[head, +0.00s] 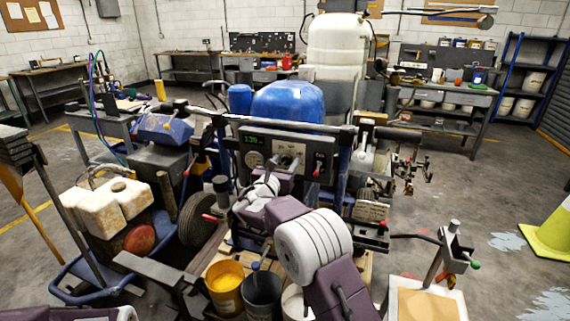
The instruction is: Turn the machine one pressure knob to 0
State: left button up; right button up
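The machine (345,128) is a line striper with a dark control panel (272,139) facing me. A small green display (251,141) and a round gauge (254,159) are on the panel's left part. A black switch plate (320,157) is on its right part. My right gripper (289,158) is at the middle of the panel, with its arm reaching up from the lower right. The pressure knob cannot be made out; the gripper covers the panel's middle. Whether the fingers are open, or touch anything, is too small to tell. My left gripper is out of view.
A blue tank (288,102) and a tall white tank (337,50) rise behind the panel. A handlebar (290,126) crosses above it. A yellow-green cone (552,232) is at right.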

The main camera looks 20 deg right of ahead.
jog(key=v, duration=0.9)
jog(key=shift+b, duration=0.35)
